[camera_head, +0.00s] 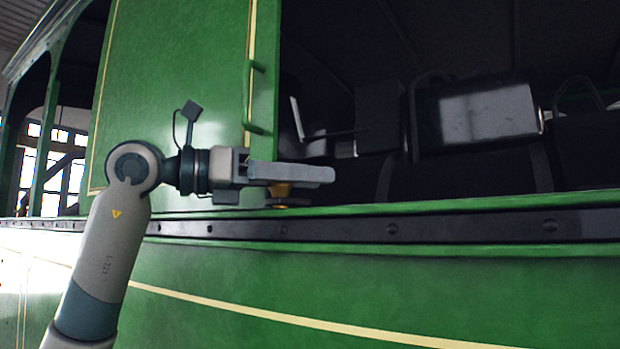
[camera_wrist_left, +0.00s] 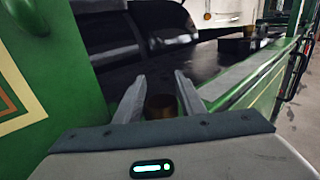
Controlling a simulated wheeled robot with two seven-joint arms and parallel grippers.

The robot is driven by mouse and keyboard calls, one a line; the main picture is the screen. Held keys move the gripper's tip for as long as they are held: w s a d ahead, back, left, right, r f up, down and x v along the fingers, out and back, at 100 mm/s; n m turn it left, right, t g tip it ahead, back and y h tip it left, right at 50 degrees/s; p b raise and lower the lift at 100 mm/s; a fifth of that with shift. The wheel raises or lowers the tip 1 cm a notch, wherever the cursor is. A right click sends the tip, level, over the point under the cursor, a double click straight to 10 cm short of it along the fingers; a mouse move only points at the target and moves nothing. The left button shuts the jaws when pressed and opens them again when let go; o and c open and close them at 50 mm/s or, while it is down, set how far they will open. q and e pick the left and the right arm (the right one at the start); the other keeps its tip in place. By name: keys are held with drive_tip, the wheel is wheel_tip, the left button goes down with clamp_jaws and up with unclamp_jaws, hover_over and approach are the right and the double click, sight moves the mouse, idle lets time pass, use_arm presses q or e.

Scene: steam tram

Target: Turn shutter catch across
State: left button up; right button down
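The shutter catch looks like a small brass-coloured piece (camera_head: 281,190) low at the right edge of the green shutter panel (camera_head: 180,80), just above the sill. My left gripper (camera_head: 325,175) reaches level to the right across the panel's edge, with its fingers at the catch. In the left wrist view the brass piece (camera_wrist_left: 162,106) stands between the two fingers of my left gripper (camera_wrist_left: 160,78). The fingers are apart, with a narrow gap seeming to show on each side of it. In the head view the near finger hides part of the catch. My right gripper is not in view.
A green handle (camera_head: 257,95) sticks out from the panel's edge above my gripper. The dark sill rail (camera_head: 450,228) runs below. Right of the panel is an opening with dark machinery and a shiny box (camera_head: 488,113) inside.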

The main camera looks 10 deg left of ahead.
use_arm(q)
drive_tip(key=shift+s, duration=0.1)
drive_tip(key=c, duration=0.8)
drive_tip(key=shift+o, duration=0.2)
drive_tip(key=t+b, duration=0.1)
drive_tip(key=n+t+y+b, duration=0.1)
drive_tip(key=b, duration=0.1)
drive_tip(key=shift+w+a+f+n, duration=0.2)
drive_tip(key=shift+f+n, duration=0.05)
drive_tip(key=shift+n, duration=0.05)
drive_tip(key=shift+w+n+t+y+b, duration=0.15)
drive_tip(key=shift+n+t+y+b, duration=0.5)
drive_tip(key=shift+y, duration=0.25)
drive_tip(key=shift+w+a+r+t, duration=0.1)
drive_tip(key=shift+a+r+t, duration=0.05)
drive_tip(key=shift+r+t, duration=0.1)
drive_tip(key=o, duration=0.8)
drive_tip(key=shift+c, duration=0.2)
